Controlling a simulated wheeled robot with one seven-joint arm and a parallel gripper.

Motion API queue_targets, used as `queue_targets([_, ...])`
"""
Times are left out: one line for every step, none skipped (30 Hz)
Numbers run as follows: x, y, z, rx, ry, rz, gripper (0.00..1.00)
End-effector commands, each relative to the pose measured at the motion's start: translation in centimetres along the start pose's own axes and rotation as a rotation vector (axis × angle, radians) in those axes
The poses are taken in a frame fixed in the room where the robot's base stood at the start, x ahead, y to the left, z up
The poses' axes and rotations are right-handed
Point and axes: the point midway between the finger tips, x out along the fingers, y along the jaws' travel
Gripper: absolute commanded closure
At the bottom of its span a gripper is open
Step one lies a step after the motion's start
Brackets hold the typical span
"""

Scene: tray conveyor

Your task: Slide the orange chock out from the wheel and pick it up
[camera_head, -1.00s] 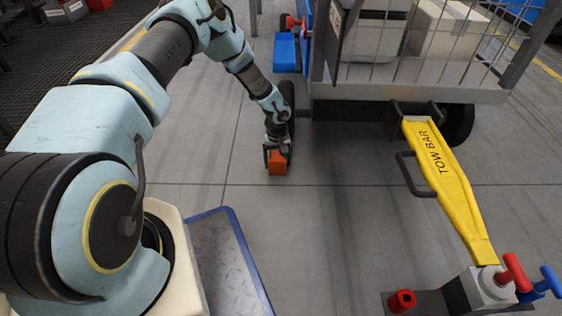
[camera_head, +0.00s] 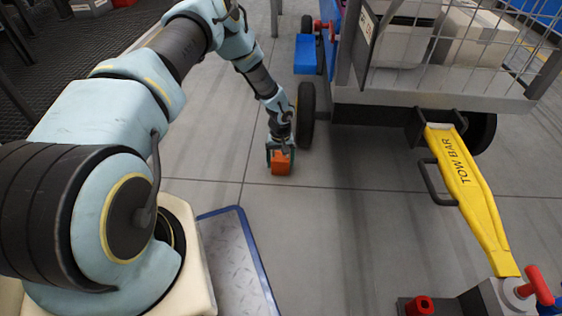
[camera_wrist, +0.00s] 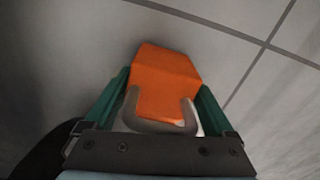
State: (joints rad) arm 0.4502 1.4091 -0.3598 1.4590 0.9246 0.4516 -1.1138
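The orange chock (camera_head: 281,165) is at the floor just left of the cart's near-left wheel (camera_head: 306,116), with a visible gap between them. My gripper (camera_head: 281,149) reaches down onto the chock from above. In the wrist view the chock (camera_wrist: 165,75) sits between the two green fingers (camera_wrist: 163,88), which press against its sides. Its grey looped handle (camera_wrist: 160,127) lies between the fingers, close to the palm. Whether the chock's underside touches the floor cannot be told.
The caged cart (camera_head: 430,92) stands to the right, with a yellow tow bar (camera_head: 468,190) extending toward the front. A blue block (camera_head: 305,55) is behind the wheel. A blue-edged metal plate (camera_head: 232,255) lies near my base. The floor left of the chock is clear.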

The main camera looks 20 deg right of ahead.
Motion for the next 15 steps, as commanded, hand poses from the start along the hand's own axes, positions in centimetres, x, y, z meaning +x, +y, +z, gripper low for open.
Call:
queue_targets([0.0, 0.0, 0.0, 0.0, 0.001, 0.0, 0.05])
queue_targets([0.0, 0.0, 0.0, 0.0, 0.0, 0.0, 0.01])
queue_targets([0.0, 0.0, 0.0, 0.0, 0.0, 0.0, 0.0])
queue_targets([0.0, 0.0, 0.0, 0.0, 0.0, 0.0, 0.0])
queue_targets([0.0, 0.0, 0.0, 0.0, 0.0, 0.0, 0.0])
queue_targets([0.0, 0.0, 0.0, 0.0, 0.0, 0.0, 0.0])
queue_targets([0.0, 0.0, 0.0, 0.0, 0.0, 0.0, 0.0])
queue_targets([0.0, 0.0, 0.0, 0.0, 0.0, 0.001, 0.0])
queue_targets([-0.1, 0.0, 0.0, 0.0, 0.0, 0.001, 0.0])
queue_targets([-0.2, 0.0, 0.0, 0.0, 0.0, 0.001, 0.0])
queue_targets([-0.3, 0.0, 0.0, 0.0, 0.0, 0.001, 0.0])
queue_targets([-0.7, 0.0, 0.0, 0.0, 0.001, 0.001, 0.0])
queue_targets([-1.1, 0.0, -0.1, 0.0, 0.001, 0.001, 0.0])
queue_targets([-1.5, 0.0, -0.1, 0.0, 0.002, 0.001, 0.0])
queue_targets([-2.1, 0.0, -0.1, 0.001, 0.002, 0.0, 0.0])
